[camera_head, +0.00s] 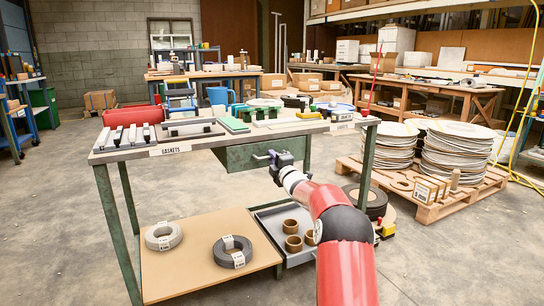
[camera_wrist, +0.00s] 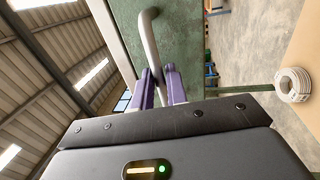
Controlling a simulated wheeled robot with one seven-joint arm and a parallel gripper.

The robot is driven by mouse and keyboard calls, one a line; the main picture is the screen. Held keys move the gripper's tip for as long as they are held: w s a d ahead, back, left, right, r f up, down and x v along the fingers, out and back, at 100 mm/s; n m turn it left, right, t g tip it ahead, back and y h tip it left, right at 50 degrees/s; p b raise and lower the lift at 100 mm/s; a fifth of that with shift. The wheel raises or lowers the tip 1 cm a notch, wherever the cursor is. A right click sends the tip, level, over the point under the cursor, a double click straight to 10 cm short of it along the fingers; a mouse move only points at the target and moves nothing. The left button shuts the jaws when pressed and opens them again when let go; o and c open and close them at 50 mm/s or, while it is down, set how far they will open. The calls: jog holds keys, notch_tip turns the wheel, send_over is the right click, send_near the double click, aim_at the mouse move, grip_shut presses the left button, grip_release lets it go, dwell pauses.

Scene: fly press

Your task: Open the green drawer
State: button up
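The green drawer (camera_head: 262,152) hangs under the right part of the workbench top, and its front looks flush, with no gap showing. Its green face (camera_wrist: 180,40) fills the upper middle of the wrist view. A pale bent bar handle (camera_wrist: 149,28) stands out from that face. My gripper (camera_head: 268,157) is at the drawer front, and its purple fingers (camera_wrist: 160,80) lie close on either side of the handle bar. The fingers look shut on it. In the head view my gripper hides the handle.
Below, a shelf (camera_head: 200,270) holds cable coils, and a grey tray (camera_head: 270,225) holds brown rings. A pallet (camera_head: 430,208) with stacked discs stands to the right.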

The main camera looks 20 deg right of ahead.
jog(key=shift+w, duration=0.5)
jog(key=shift+r, duration=0.1)
grip_shut()
jog(key=shift+s, duration=0.1)
